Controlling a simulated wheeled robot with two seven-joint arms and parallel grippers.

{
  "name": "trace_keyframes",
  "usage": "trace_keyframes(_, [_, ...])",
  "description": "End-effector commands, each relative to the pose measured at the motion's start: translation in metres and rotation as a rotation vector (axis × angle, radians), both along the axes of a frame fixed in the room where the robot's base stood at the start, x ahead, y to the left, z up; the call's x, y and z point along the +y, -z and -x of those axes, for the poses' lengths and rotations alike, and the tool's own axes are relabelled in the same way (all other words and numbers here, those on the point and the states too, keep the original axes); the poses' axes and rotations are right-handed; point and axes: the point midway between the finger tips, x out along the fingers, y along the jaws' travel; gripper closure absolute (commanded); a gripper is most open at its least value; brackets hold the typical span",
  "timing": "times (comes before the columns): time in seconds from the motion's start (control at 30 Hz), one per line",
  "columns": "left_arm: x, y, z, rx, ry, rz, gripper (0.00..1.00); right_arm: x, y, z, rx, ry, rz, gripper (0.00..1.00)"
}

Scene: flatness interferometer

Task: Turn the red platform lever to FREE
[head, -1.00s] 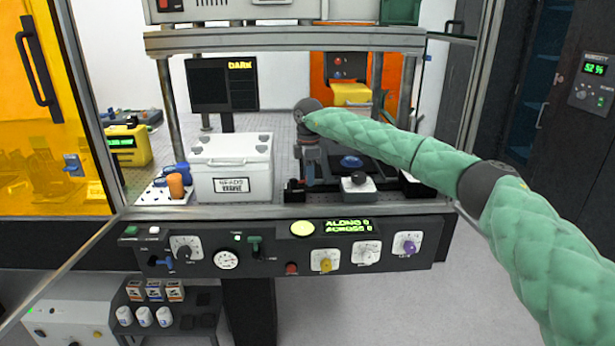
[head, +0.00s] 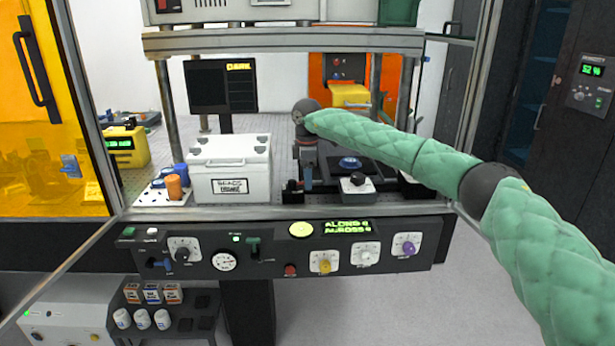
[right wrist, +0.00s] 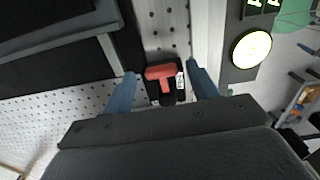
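The red platform lever (right wrist: 160,72) shows in the right wrist view as a red T-shaped handle on a small black base with white labels. My right gripper (right wrist: 161,69) is open, with one blue-grey finger on each side of the lever. Gaps show between the fingers and the handle. In the head view my right gripper (head: 306,185) points down at the front of the perforated bench, beside a small black block (head: 292,190). The red handle cannot be made out there. The lettering by the lever is too small to read. My left gripper is not in view.
A white lidded box (head: 230,185) stands left of my right gripper. The control panel (head: 200,262) runs below the bench's front edge. Metal posts (head: 167,100) frame the bench.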

Motion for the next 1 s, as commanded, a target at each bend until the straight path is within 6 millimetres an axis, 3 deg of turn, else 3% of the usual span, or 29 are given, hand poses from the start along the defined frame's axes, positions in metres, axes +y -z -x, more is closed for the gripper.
trace_keyframes(0.47, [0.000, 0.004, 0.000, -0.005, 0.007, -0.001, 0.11, 0.000, -0.009, 0.000, 0.000, 0.000, 0.000, 0.42])
trace_keyframes(0.8, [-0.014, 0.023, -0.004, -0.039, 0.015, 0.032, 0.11, 0.001, -0.058, 0.000, -0.001, -0.001, 0.000, 0.42])
trace_keyframes(1.0, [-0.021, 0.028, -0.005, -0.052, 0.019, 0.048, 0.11, 0.001, -0.076, 0.000, 0.000, 0.000, 0.000, 0.42])
